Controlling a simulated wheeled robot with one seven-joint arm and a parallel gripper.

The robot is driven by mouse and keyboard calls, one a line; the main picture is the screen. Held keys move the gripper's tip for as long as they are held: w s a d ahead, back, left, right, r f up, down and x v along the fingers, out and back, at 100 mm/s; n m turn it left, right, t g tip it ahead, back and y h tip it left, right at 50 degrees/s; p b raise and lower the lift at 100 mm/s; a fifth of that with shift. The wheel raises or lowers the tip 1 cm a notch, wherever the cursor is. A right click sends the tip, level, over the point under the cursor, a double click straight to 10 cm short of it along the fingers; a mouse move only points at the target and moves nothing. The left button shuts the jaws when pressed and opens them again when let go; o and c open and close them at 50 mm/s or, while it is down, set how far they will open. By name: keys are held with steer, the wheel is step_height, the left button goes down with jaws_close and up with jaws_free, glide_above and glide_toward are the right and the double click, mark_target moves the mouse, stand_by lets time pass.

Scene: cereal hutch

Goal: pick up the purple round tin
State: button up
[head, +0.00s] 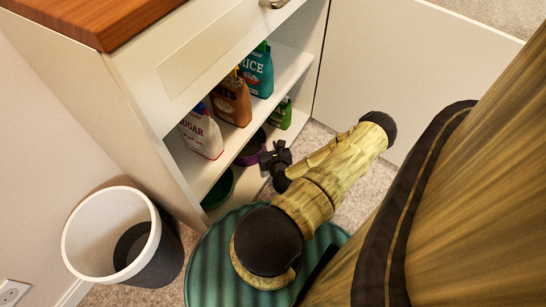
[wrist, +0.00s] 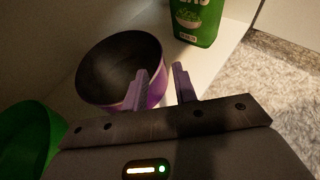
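The purple round tin (head: 250,152) stands on the hutch's lowest shelf in the head view, partly hidden by the shelf above. In the wrist view the purple round tin (wrist: 118,72) is upright, with a dark round top or inside. My gripper (head: 268,158) is low at the shelf's front, at the tin's right side. In the wrist view my gripper (wrist: 160,74) is open, with a gap between its purple-lit fingers. The left finger overlaps the tin's right rim; the right finger is outside the tin. I cannot tell whether either finger touches it.
A green bowl (head: 218,188) sits left of the tin; a green package (head: 281,115) stands behind it. The shelf above holds a sugar bag (head: 201,132), a brown package (head: 231,98) and a rice bag (head: 258,70).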

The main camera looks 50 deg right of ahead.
steer(key=b+x, duration=0.3)
steer(key=x, duration=0.3)
steer(key=shift+w+f, duration=0.1)
steer(key=shift+w, duration=0.1)
steer(key=shift+w+d, duration=0.3)
steer(key=shift+c, duration=0.5)
jaws_close()
